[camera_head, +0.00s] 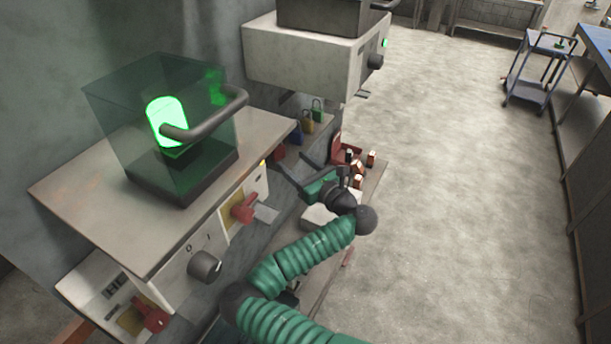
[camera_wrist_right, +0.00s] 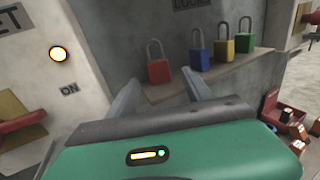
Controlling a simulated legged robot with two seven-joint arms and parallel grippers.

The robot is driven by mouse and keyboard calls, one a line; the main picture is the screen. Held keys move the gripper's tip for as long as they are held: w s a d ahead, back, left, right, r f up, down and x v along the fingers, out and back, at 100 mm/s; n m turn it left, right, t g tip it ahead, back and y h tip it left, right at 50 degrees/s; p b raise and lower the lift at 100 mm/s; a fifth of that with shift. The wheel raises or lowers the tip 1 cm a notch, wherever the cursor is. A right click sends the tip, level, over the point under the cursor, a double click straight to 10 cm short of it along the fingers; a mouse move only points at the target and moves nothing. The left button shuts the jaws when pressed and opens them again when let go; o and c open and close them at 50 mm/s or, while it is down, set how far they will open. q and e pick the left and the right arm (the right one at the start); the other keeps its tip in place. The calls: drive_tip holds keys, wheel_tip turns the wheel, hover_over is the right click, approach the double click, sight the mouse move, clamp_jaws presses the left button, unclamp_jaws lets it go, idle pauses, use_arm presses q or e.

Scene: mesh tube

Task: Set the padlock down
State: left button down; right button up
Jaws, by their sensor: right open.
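My right gripper (camera_head: 289,168) is in the gap between the two machines. In the right wrist view its two fingers (camera_wrist_right: 160,80) are spread with nothing between them. A red padlock (camera_wrist_right: 158,70) stands upright on a ledge just beyond the fingertips, apart from them as far as I can tell. A blue padlock (camera_wrist_right: 198,60), a yellow padlock (camera_wrist_right: 222,53) and a green padlock (camera_wrist_right: 244,43) stand in a row to its right. The red padlock (camera_head: 280,152) is partly hidden in the head view. My left gripper is not in view.
An open red box (camera_head: 340,149) with several small red-and-white items lies right of my gripper. A machine with a clear cover and glowing green light (camera_head: 166,122) stands left. Another machine (camera_head: 300,58) stands behind. Open floor (camera_head: 450,180) lies right.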

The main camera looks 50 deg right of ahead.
drive_tip(key=s+b, duration=0.1)
drive_tip(key=s, duration=0.6)
drive_tip(key=shift+a, duration=0.25)
idle(0.9)
